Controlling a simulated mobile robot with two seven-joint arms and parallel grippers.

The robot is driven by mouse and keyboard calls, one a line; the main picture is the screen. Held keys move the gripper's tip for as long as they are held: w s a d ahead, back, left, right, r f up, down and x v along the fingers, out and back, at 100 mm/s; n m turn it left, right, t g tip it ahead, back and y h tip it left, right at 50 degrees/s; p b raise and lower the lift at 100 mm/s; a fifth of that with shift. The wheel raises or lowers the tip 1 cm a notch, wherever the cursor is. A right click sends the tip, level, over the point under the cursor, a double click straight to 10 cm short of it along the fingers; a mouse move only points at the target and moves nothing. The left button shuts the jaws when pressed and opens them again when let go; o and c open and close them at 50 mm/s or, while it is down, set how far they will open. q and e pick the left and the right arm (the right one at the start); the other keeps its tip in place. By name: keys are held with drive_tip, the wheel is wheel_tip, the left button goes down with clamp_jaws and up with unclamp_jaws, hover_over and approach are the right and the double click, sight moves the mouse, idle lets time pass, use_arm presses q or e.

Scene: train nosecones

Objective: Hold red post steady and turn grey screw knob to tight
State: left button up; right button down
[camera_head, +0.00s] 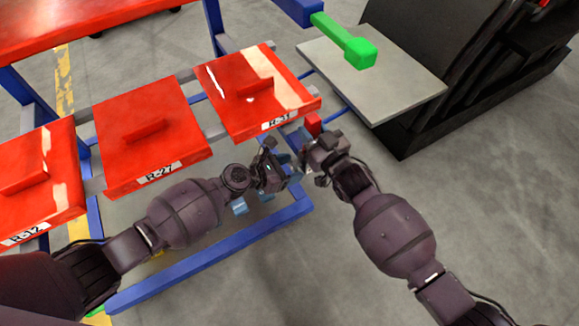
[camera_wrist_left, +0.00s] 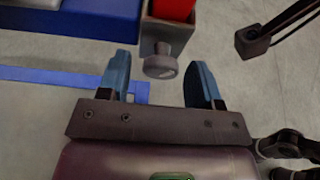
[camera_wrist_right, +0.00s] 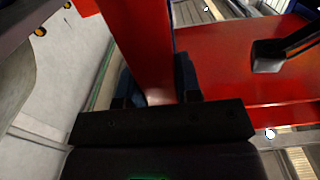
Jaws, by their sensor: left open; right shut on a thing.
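The red post (camera_wrist_right: 143,55) stands between the fingers of my right gripper (camera_wrist_right: 160,85), which is shut on it. In the head view the post's red top (camera_head: 313,122) shows just above my right gripper (camera_head: 312,150). The grey screw knob (camera_wrist_left: 160,66) shows in the left wrist view, on a grey bracket below the red post (camera_wrist_left: 172,10). My left gripper (camera_wrist_left: 163,85) is open, with one blue finger on each side of the knob and visible gaps to both. In the head view my left gripper (camera_head: 285,168) is beside the right one, and the knob is hidden.
Red panels labelled R-31 (camera_head: 245,90), R-27 (camera_head: 150,130) and R-12 (camera_head: 35,175) lie on a blue frame (camera_head: 215,258). A grey plate (camera_head: 400,90) with a green handle (camera_head: 345,42) is at the upper right. The floor at the right is clear.

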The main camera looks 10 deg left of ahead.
use_arm(q)
drive_tip(key=c, duration=0.9)
drive_tip(key=shift+f, duration=0.1)
drive_tip(key=shift+d+m+t+y, duration=0.1)
drive_tip(key=shift+m+t+y, duration=0.2)
drive_tip(key=shift+m+t, duration=0.4)
drive_tip(key=m+t, duration=0.1)
drive_tip(key=m, duration=0.2)
drive_tip(key=shift+s+t+y, duration=0.1)
drive_tip(key=shift+t+y, duration=0.2)
drive_tip(key=shift+y, duration=0.1)
drive_tip(key=shift+m+t+y, duration=0.3)
drive_tip(key=shift+m+t, duration=0.8)
drive_tip(key=shift+m, duration=1.2)
drive_tip(key=o, duration=0.9)
